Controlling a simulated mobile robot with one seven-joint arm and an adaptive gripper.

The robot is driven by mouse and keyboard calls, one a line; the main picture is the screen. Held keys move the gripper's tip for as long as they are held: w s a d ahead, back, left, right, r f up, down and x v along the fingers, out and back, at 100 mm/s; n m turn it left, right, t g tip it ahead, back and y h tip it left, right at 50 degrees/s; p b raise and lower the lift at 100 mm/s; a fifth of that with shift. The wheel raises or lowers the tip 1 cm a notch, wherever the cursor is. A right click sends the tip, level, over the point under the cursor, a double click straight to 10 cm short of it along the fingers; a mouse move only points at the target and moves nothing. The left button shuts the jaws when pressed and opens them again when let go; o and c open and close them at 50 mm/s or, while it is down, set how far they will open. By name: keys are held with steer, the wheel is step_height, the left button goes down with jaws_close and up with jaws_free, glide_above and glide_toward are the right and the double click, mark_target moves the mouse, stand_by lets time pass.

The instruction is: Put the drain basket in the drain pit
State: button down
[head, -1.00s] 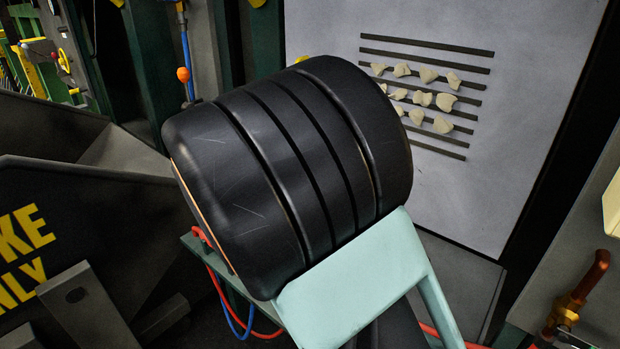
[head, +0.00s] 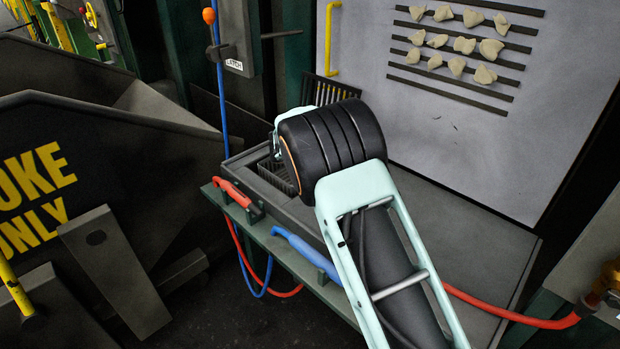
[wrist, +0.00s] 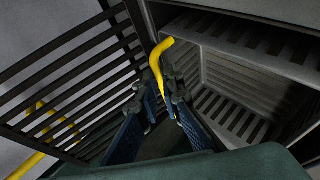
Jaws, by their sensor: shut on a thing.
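My gripper (wrist: 162,95) has blue fingers closed around a yellow bent handle (wrist: 159,58) in the wrist view. The handle seems to belong to the drain basket, but the joint between them is hidden. A grey box-shaped recess with slatted walls and floor (wrist: 232,105) lies right of the fingers; I cannot tell how much is basket and how much is drain pit. In the head view a dark slatted opening (head: 277,174) shows in the grey bench top, left of my black wrist, which hides my gripper.
A black slatted grate (wrist: 75,75) stands upright left of the fingers; it also shows in the head view (head: 318,92), below a yellow bar (head: 329,38). Red (head: 236,194) and blue (head: 305,254) handles line the bench's front edge. Pale lumps sit on the wall strips (head: 463,45).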

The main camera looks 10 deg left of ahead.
step_height(320, 180, down, 6)
steer(key=shift+r+b, duration=0.15)
steer(key=shift+b, duration=0.6)
steer(key=c, duration=2.1)
jaws_free()
steer(key=shift+s, duration=0.15)
steer(key=v, duration=1.2)
